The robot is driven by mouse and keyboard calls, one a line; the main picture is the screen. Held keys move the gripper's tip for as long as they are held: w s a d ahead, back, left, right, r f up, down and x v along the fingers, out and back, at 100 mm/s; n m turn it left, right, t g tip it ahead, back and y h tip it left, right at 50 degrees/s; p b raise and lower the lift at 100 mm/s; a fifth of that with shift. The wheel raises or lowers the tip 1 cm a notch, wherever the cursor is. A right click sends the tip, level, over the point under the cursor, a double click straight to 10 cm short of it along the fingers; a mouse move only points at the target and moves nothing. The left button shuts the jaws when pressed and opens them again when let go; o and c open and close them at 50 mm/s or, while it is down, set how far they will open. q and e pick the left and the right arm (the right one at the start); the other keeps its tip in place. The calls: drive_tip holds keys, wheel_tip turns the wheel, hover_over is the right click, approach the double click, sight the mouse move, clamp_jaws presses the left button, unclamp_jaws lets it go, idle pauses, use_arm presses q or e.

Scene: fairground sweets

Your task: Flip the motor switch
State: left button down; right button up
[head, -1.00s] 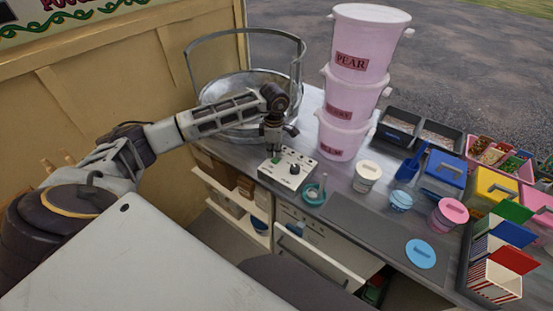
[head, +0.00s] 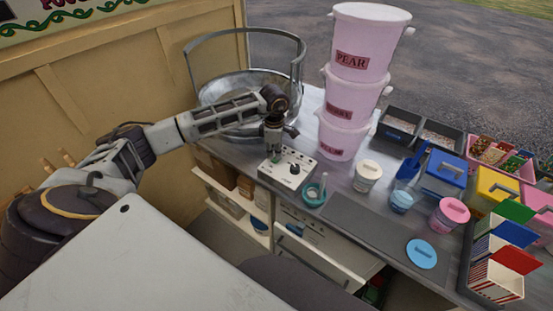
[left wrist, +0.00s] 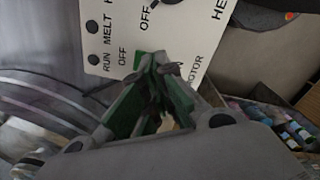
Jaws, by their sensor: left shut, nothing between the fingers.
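The white control box (head: 288,172) sits on the counter in front of the metal bowl and carries a dark knob (head: 295,169). In the left wrist view its panel (left wrist: 175,42) shows the words RUN, MELT, OFF, HE and MOTOR. My left gripper (head: 274,158) points down at the left part of the box. In the left wrist view the shut green-padded fingers (left wrist: 162,70) are over the panel by the MOTOR and OFF lettering, with nothing between them. The fingers hide the motor switch, so its position and any contact cannot be told. My right gripper is not in view.
A metal bowl with a hoop guard (head: 245,95) stands behind my arm. Stacked pink tubs (head: 352,95) stand right of the box. A teal dish (head: 314,192) and a white tub (head: 367,175) are close by. An open drawer (head: 318,258) juts out below the counter.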

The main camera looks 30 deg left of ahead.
sight(274, 160)
use_arm(q)
drive_tip(key=shift+f+b, duration=0.65)
drive_tip(key=shift+f, duration=0.3)
idle(1.1)
drive_tip(key=shift+r, duration=0.15)
drive_tip(key=shift+r+p, duration=1.75)
drive_tip(key=shift+r, duration=1.7)
drive_tip(key=shift+f, duration=0.1)
